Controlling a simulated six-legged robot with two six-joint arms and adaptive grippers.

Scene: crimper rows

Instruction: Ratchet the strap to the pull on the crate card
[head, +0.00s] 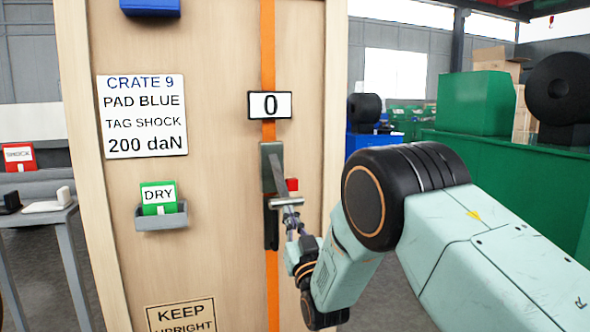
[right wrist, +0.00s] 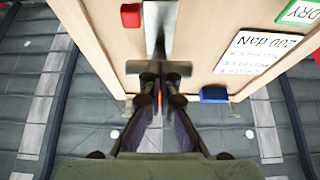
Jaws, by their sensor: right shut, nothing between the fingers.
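The crate (head: 225,200) stands upright, with an orange strap (head: 268,50) down its face. The crate card (head: 142,116) reads CRATE 9, PAD BLUE, TAG SHOCK, 200 daN. A readout (head: 270,105) on the strap shows 0. Below it is the ratchet (head: 270,165), with a grey lever ending in a crossbar (head: 287,202). My right gripper (head: 294,222) is shut and empty, its tips at the crossbar. In the right wrist view the fingertips (right wrist: 160,88) meet the crossbar (right wrist: 172,69); whether they touch is unclear. My left gripper is out of view.
A green DRY tag (head: 158,195) sits in a grey holder (head: 163,219). A blue pad (head: 150,6) is at the crate's top. A red button-like block (head: 292,184) is beside the ratchet. A red SHOCK tag (head: 19,156) stands at left.

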